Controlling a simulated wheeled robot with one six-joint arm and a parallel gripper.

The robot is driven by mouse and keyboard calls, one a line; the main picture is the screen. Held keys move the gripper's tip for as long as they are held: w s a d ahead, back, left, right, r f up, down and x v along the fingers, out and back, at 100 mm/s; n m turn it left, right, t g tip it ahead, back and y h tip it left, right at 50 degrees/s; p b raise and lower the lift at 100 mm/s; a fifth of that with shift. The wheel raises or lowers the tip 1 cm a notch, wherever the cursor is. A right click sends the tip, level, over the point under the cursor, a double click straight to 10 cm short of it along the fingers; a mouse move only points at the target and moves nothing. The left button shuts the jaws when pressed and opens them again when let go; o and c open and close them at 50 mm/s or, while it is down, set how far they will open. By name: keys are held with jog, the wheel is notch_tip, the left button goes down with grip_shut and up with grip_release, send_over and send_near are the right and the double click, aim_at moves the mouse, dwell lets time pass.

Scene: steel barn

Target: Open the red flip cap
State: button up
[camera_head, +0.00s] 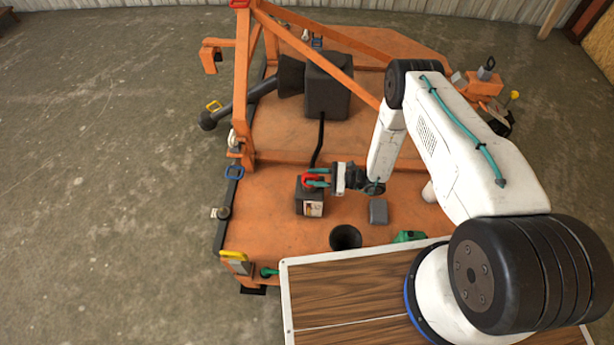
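The red flip cap (306,180) sits on top of a small dark box-shaped container (302,200) with a pale picture label on its front. The container stands upright on the orange deck. My gripper (316,178) reaches in from the right with its two teal fingertips at the cap. The fingertips show apart, one farther back and one nearer, with some red at their left ends. They partly cover the cap, so I cannot tell whether they touch it or how far the cap is raised.
A grey block (378,212) and a dark round opening (345,238) are close by on the orange deck (270,225). A black hose (319,140) runs behind the container from a dark box (327,88). Orange frame bars (243,90) rise at the left. A wood-topped panel (345,290) lies in front.

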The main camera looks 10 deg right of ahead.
aim_at(307, 177)
jog(key=shift+x, duration=1.55)
grip_shut()
